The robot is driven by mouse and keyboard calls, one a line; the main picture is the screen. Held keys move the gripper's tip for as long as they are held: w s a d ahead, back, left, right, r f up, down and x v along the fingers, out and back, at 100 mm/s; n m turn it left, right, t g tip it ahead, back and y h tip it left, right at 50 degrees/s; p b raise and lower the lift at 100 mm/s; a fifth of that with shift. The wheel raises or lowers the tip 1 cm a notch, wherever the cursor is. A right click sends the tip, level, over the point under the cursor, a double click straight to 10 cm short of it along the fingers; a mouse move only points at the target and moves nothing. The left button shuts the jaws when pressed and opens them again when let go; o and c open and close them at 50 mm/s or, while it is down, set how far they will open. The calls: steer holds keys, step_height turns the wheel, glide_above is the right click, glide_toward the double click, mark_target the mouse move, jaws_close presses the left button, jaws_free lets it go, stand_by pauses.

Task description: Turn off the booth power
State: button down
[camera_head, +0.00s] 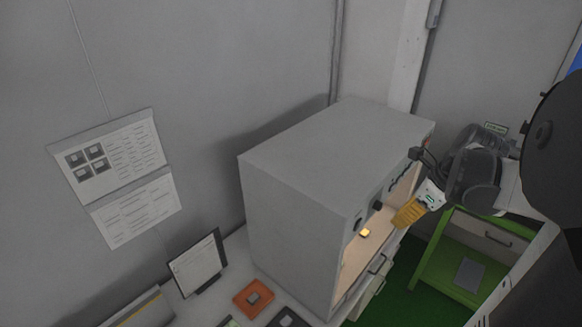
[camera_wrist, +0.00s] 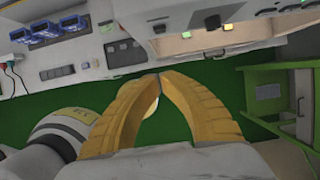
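The booth is a grey box (camera_head: 290,200) with an open, lit front facing right in the head view. A glowing yellow square (camera_head: 365,233) shows inside it, near a dark knob (camera_head: 377,206). I cannot tell which control is the booth power. My gripper (camera_head: 402,222) is by the booth's open front. In the wrist view its yellow fingers (camera_wrist: 158,77) meet at the tips, with nothing seen held between them.
A grey panel with dark switches (camera_wrist: 57,73) and blue sockets (camera_wrist: 73,25) is at upper left in the wrist view. A green-framed cabinet (camera_head: 470,262) stands right of the booth on green floor.

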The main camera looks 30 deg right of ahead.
mark_target(358, 225)
steer(key=shift+f, duration=0.1)
steer(key=w+a+f+p, duration=0.1)
steer(key=w+a+f, duration=0.2)
steer(key=w+f, duration=0.4)
steer(key=shift+f, duration=0.85)
steer(key=shift+w+a+r+g+b, duration=0.3)
steer(key=shift+w+g+b, duration=0.1)
steer(key=shift+w+b, duration=0.2)
steer(key=shift+d+r, duration=0.1)
steer(key=shift+d, duration=0.05)
